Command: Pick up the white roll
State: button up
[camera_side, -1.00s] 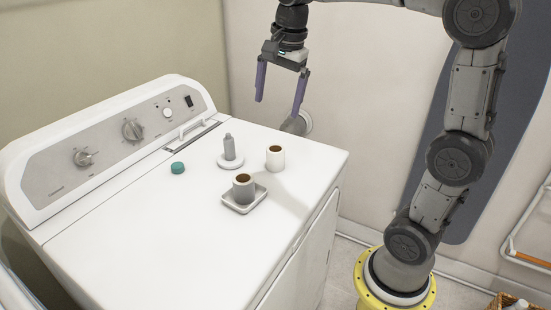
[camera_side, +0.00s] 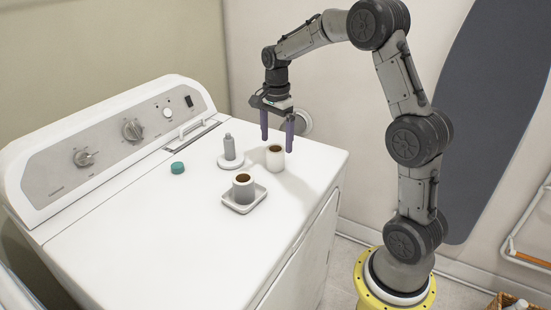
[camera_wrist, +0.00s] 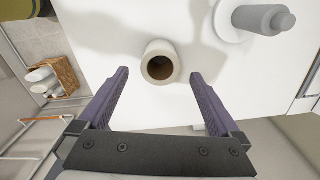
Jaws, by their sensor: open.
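The white roll (camera_side: 275,159) stands upright on the white washer top, its brown hollow core facing up. In the wrist view the white roll (camera_wrist: 160,62) lies ahead of the fingertips, roughly centred between them. My gripper (camera_side: 277,144) is open and empty, pointing down with its purple fingers just above and about the roll in the side view. The open fingers also show in the wrist view (camera_wrist: 159,75). I cannot tell whether the fingertips are level with the roll's top edge.
A grey roll (camera_side: 243,187) stands on a small square white dish (camera_side: 244,207) in front. A grey bottle (camera_side: 229,147) stands on a round white plate (camera_side: 230,162) to the left. A teal cap (camera_side: 178,167) lies farther left. The washer's front-left top (camera_side: 130,235) is clear.

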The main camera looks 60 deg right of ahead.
aim_at(275, 154)
jog(key=shift+a+f, duration=0.15)
jog(key=shift+f, duration=1.3)
jog(key=shift+a+f, duration=0.1)
jog(key=shift+f, duration=1.3)
jog(key=c, duration=1.4)
jog(key=shift+c, duration=0.2)
jog(key=shift+r, duration=0.15)
